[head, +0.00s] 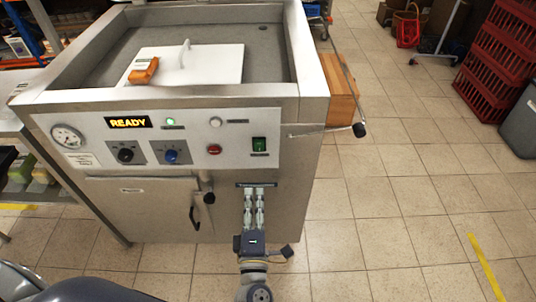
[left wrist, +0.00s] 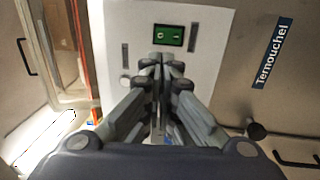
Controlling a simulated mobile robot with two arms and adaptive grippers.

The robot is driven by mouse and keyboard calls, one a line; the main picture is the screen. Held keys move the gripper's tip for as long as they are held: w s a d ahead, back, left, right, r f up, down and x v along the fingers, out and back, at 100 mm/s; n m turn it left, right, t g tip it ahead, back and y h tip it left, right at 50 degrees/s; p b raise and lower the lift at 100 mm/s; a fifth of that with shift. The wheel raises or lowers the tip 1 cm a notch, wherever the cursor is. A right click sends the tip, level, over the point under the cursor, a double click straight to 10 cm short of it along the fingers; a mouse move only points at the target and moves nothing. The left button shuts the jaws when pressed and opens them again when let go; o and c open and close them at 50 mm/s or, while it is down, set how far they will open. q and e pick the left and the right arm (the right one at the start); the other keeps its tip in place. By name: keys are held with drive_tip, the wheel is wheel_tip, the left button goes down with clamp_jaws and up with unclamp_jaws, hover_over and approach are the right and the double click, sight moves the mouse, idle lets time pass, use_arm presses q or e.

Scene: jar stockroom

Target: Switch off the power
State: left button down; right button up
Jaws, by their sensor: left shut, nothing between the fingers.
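The power switch is a green rocker (head: 259,145) at the right end of the machine's light control panel (head: 100,125). It also shows in the left wrist view as a green switch (left wrist: 168,38) with white marks, just beyond my fingertips. My left gripper (head: 256,188) is shut and empty, in front of the machine and below the switch in the picture. Its fingertips (left wrist: 161,62) appear close to the switch; I cannot tell whether they touch it. My right gripper is not in view.
The panel also has a gauge (head: 67,138), a black knob (head: 126,154), a blue knob (head: 171,156) and a red button (head: 214,149). A lever (head: 359,130) sticks out at the right. Red crates (head: 495,60) stand far right.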

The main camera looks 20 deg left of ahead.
use_arm(q)
drive_tip(key=p, duration=0.2)
approach(255, 144)
drive_tip(key=x, duration=0.5)
drive_tip(key=shift+w+r, duration=0.2)
drive_tip(key=shift+p+x, duration=0.3)
drive_tip(key=shift+x, duration=0.5)
drive_tip(key=shift+f, duration=0.1)
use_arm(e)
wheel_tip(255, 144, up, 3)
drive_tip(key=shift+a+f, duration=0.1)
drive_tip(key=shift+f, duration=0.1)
use_arm(q)
drive_tip(key=shift+p, duration=0.3)
drive_tip(key=shift+w+a+r+g+p, duration=0.1)
drive_tip(key=shift+w+r+g+p, duration=0.3)
drive_tip(key=shift+p, duration=0.75)
drive_tip(key=shift+s+f+b, duration=0.2)
drive_tip(key=shift+f+b, duration=0.05)
drive_tip(key=shift+b, duration=0.2)
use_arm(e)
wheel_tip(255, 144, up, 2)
